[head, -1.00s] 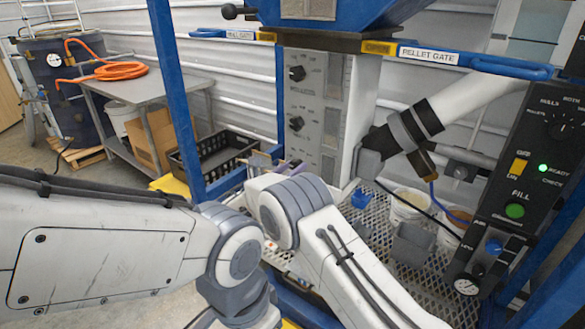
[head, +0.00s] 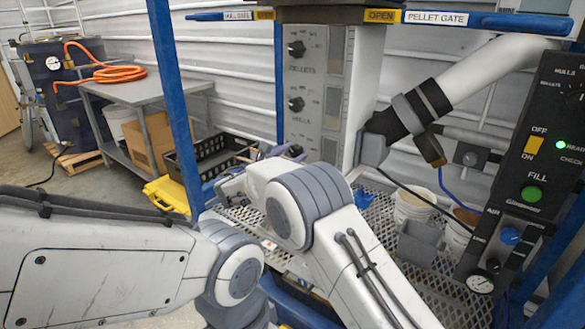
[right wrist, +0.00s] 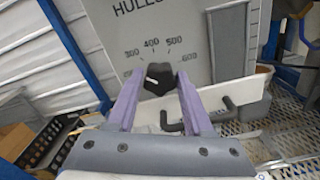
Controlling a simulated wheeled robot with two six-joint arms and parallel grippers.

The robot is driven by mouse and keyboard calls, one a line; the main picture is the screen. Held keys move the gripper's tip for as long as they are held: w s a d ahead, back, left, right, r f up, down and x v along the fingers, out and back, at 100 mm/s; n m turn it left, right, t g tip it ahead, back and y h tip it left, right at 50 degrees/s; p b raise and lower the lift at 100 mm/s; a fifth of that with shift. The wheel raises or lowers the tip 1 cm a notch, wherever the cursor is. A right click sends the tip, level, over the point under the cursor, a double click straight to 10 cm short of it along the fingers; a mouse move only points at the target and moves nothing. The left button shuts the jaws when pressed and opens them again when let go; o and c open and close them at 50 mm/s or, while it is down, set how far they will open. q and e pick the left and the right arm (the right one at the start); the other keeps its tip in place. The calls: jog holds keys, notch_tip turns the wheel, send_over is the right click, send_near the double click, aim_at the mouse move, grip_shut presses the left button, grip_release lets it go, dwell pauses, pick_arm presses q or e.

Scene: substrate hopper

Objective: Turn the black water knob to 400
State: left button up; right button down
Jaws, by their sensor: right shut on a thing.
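In the right wrist view a black knob (right wrist: 158,82) sits on a grey panel (right wrist: 200,30) below the word HULLS. A scale from 300 to 600 curves above it, and its white mark points left, towards the 300 side. My right gripper (right wrist: 160,74) has its purple fingers on either side of this knob, shut on it. In the head view the right gripper (head: 288,150) is at the lower part of the grey panel, partly behind my own arm, which hides this knob. My left arm shows at the left, but its gripper is out of view.
Two more black knobs (head: 296,104) are higher on the panel. A slanted white pipe (head: 480,75) and a control box (head: 535,160) stand to the right. Buckets (head: 412,207) stand on a mesh shelf (head: 385,270). A blue post (head: 172,80) is left of the panel.

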jog(key=m+b, duration=0.2)
jog(key=b, duration=0.1)
jog(key=m+b, duration=0.3)
jog(key=b, duration=0.1)
jog(key=m+b, duration=0.2)
jog(key=b, duration=0.1)
jog(key=shift+s+f+m+b, duration=0.1)
jog(key=shift+f+m+b, duration=0.25)
jog(key=shift+m, duration=0.05)
jog(key=shift+r+m+b, duration=0.15)
jog(key=shift+m+b, duration=0.65)
jog(key=shift+b, duration=0.1)
jog(key=shift+c, duration=1.5)
grip_release()
jog(key=shift+r, duration=0.1)
jog(key=shift+s, duration=0.1)
jog(key=v, duration=1)
jog(key=shift+a, duration=0.15)
